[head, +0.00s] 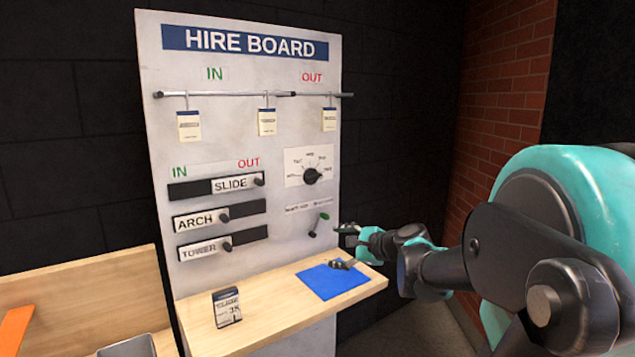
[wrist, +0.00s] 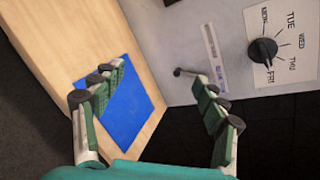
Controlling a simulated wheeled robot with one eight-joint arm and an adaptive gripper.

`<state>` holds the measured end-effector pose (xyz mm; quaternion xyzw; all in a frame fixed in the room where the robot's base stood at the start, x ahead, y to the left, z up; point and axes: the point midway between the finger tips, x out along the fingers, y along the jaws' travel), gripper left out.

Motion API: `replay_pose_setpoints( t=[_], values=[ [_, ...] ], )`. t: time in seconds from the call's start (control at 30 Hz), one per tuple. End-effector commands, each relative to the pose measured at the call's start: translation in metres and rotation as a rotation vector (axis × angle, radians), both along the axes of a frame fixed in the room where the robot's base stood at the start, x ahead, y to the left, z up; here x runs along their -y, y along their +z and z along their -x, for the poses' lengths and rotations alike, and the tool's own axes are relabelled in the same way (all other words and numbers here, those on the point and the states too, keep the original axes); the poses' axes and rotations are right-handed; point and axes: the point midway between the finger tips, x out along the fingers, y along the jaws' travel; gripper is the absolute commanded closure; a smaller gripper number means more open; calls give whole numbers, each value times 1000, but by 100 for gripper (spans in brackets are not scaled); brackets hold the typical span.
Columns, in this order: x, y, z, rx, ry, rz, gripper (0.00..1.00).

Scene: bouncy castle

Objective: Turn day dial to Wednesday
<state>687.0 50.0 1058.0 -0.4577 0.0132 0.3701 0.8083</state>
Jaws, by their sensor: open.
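The day dial (head: 312,176) is a round black knob on a white plate on the right side of the hire board (head: 240,110). It also shows in the wrist view (wrist: 263,50), at the upper right, with day labels around it, including TUE, WED, THU and FRI. A thin mark by the knob appears on the FRI side, but I cannot tell the exact setting. My gripper (head: 344,247) is open and empty, in front of the board's lower right and below the dial. In the wrist view its fingers (wrist: 158,74) are spread wide, apart from the dial.
A wooden shelf (head: 265,318) carries a blue mat (head: 325,284) and a small sign (head: 227,307). SLIDE (head: 231,184), ARCH and TOWER sliders are left of the dial. A brick wall (head: 505,95) stands right.

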Motion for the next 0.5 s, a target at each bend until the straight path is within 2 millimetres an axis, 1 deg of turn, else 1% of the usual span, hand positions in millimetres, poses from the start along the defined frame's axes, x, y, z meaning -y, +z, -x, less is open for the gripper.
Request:
replay_pose_setpoints(
  t=[0.03, 0.1, 0.2, 0.3, 0.33, 0.4, 0.5],
  values=[
    [8, 26, -17, -19, -66, -146, 28],
    [18, 59, -35, -50, -139, -345, 28],
    [33, 95, -54, -85, -211, -572, 28],
    [44, 117, -65, -109, -249, -716, 28],
    [46, 121, -66, -114, -254, -743, 28],
    [49, 126, -70, -121, -263, -783, 28],
    [46, 128, -76, -124, -265, -797, 28]
  ],
)
